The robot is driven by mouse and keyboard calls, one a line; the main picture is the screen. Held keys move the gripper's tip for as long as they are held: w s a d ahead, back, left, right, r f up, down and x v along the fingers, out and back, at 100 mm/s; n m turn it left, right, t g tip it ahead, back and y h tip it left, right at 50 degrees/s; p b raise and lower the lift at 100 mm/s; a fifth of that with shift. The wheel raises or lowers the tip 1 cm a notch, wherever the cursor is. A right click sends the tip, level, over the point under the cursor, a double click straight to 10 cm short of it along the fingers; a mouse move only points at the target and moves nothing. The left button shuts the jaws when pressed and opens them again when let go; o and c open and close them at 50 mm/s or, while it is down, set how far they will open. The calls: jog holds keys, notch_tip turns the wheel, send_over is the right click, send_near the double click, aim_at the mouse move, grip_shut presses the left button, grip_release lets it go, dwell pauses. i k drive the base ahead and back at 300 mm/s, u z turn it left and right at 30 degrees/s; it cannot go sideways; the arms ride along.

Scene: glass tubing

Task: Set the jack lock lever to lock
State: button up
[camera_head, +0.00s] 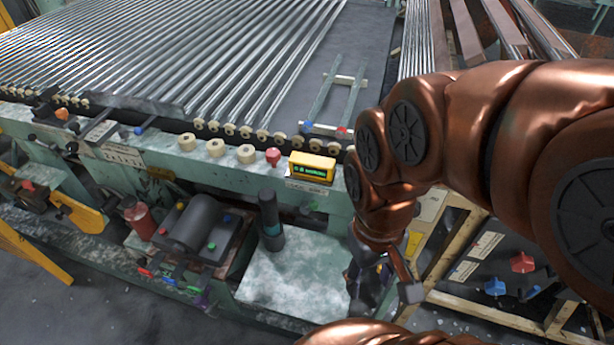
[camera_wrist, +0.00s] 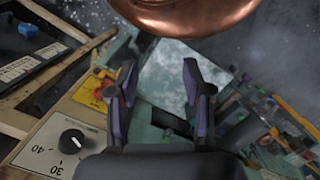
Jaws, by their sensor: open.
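My gripper (camera_head: 383,296) hangs at the right end of the pale worktop in the head view, beside the machine's corner. In the wrist view my gripper (camera_wrist: 160,72) has its two dark fingers spread, with nothing between them. Pale speckled worktop shows beyond the fingertips. I cannot make out with certainty which part is the jack lock lever, or its setting. A red knob (camera_head: 521,262) and a blue knob (camera_head: 495,287) sit on dark labelled panels at the lower right. In the wrist view a blue knob (camera_wrist: 28,30) sits on a dark panel; the label there is too blurred to read.
A beige panel with a black dial (camera_wrist: 73,141) lies left of my gripper in the wrist view. A dark green cylinder (camera_head: 270,220) stands on the worktop (camera_head: 300,280). A yellow display (camera_head: 312,167) sits on the machine edge. Glass tubes (camera_head: 200,50) fill the bed behind.

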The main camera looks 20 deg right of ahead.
aim_at(306, 206)
jog(key=z, duration=1.8)
jog(key=k, duration=1.35)
jog(key=u, duration=1.9)
jog(key=i, duration=0.5)
